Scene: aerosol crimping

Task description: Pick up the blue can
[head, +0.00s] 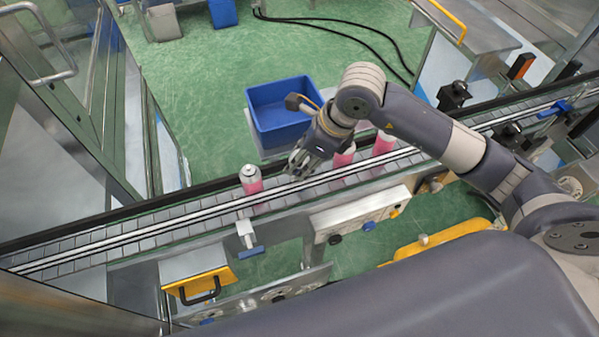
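Several pink cans with pale silver tops stand on the conveyor; I see no blue can. One can (251,180) stands alone left of my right gripper. Another can (344,158) stands just right of the gripper, partly behind the conveyor rail, and a further can (383,145) stands to its right, close to my forearm. My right gripper (300,162) is over the conveyor, between the lone can and the other two, pointing down and left. Its fingers are too small and dark to show whether they are open or hold anything. My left gripper is out of view.
The conveyor (150,236) runs diagonally, with metal rails along it. A blue bin (262,97) stands behind it, near my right wrist. Glass panels are at the left.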

